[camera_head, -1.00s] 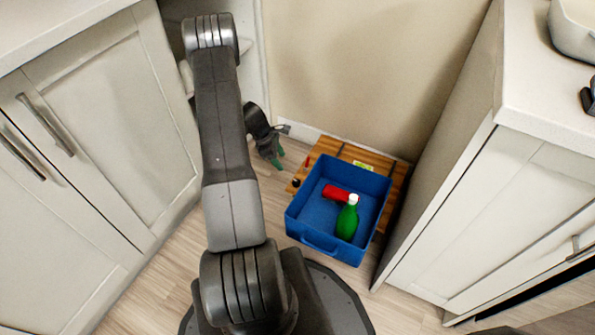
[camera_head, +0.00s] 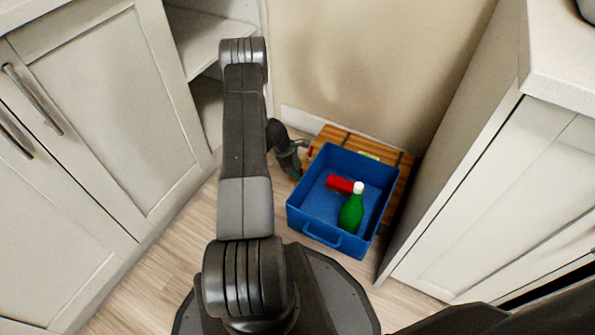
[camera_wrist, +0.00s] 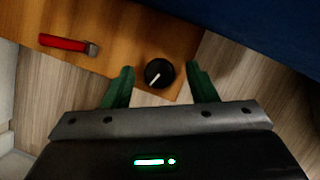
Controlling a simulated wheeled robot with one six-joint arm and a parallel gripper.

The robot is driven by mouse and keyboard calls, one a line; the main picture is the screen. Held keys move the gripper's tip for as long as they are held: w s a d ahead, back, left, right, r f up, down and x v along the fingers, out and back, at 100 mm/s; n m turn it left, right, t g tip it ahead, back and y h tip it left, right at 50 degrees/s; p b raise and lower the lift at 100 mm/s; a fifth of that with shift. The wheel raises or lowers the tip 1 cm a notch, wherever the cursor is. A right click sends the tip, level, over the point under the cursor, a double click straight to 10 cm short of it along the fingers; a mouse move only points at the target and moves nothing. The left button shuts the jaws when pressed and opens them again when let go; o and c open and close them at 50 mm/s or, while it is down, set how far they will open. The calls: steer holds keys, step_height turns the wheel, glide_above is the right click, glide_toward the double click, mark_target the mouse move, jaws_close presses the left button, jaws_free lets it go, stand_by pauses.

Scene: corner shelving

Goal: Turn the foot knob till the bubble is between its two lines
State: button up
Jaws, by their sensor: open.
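In the wrist view, a round black foot knob (camera_wrist: 158,73) with a white pointer line sits at the corner of a wooden board (camera_wrist: 130,35). The pointer aims down and left. My gripper (camera_wrist: 159,79) is open, its green fingers on either side of the knob with gaps showing. I cannot tell whether its height matches the knob. In the head view, my gripper (camera_head: 297,172) is at the near left corner of the board (camera_head: 337,134), and the knob is hidden. A yellow-green level vial (camera_head: 369,155) shows partly behind a bin; its bubble and lines cannot be made out.
A blue bin (camera_head: 309,226) stands over the board, holding a green bottle (camera_head: 351,212) and a red object (camera_head: 339,184). A red-handled item (camera_wrist: 64,43) lies on the board. Cabinets (camera_head: 110,100) flank the floor corner.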

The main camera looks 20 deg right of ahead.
steer(key=shift+f, duration=0.1)
steer(key=shift+c, duration=0.2)
steer(key=c, duration=0.9)
steer(key=shift+c, duration=0.2)
steer(key=shift+m, duration=0.3)
steer(key=m+g+b, duration=0.1)
steer(key=m, duration=0.1)
steer(key=shift+w+d+f+m+y, duration=0.1)
steer(key=shift+m+y, duration=0.2)
steer(key=m+g+y+b, duration=0.1)
steer(key=m, duration=0.2)
steer(key=shift+d+m, duration=0.1)
steer(key=shift+m, duration=0.3)
steer(key=m+y+b, duration=0.1)
steer(key=m, duration=0.2)
steer(key=shift+w, duration=0.1)
steer(key=shift+d+m+g+y, duration=0.15)
steer(key=shift+m+g+y, duration=0.4)
steer(key=shift+m, duration=1.25)
steer(key=shift+y, duration=0.35)
